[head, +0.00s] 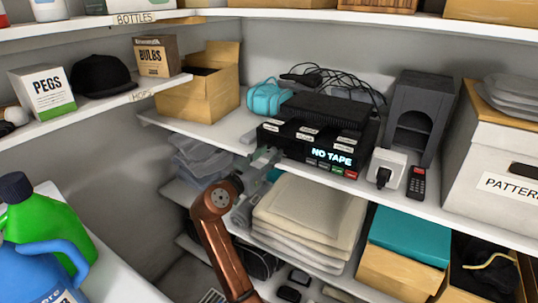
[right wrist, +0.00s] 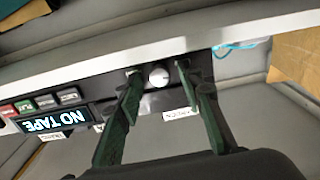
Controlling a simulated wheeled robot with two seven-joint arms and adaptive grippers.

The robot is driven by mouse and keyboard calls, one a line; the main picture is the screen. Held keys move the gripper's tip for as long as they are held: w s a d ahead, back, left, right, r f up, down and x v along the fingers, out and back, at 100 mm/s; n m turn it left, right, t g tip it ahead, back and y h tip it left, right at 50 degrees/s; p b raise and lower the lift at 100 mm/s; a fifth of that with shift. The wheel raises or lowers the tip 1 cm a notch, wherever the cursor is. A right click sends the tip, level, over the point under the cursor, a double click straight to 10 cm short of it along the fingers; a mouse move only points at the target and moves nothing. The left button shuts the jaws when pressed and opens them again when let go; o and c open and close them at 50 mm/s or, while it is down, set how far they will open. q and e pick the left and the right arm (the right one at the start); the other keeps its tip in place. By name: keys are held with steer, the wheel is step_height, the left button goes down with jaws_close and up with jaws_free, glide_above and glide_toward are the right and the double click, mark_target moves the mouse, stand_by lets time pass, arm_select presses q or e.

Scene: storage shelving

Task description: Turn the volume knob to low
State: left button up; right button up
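A black tape machine (head: 300,150) with a lit "NO TAPE" display stands on the middle shelf. Its front also shows upside down in the right wrist view, with the display (right wrist: 52,120) at left. A round, pale knob (right wrist: 159,76) is on that front. My right gripper (head: 268,156) is at the machine's left front and hides the knob in the head view. In the right wrist view its two green fingers (right wrist: 159,72) are open, one on each side of the knob, with a visible gap to each. The knob's pointer is too small to read. My left gripper is out of view.
Small coloured buttons (head: 330,168) sit below the display.

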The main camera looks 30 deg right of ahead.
steer(key=v, duration=0.7)
steer(key=shift+a, duration=0.25)
steer(key=shift+s, duration=0.1)
steer(key=shift+c, duration=0.4)
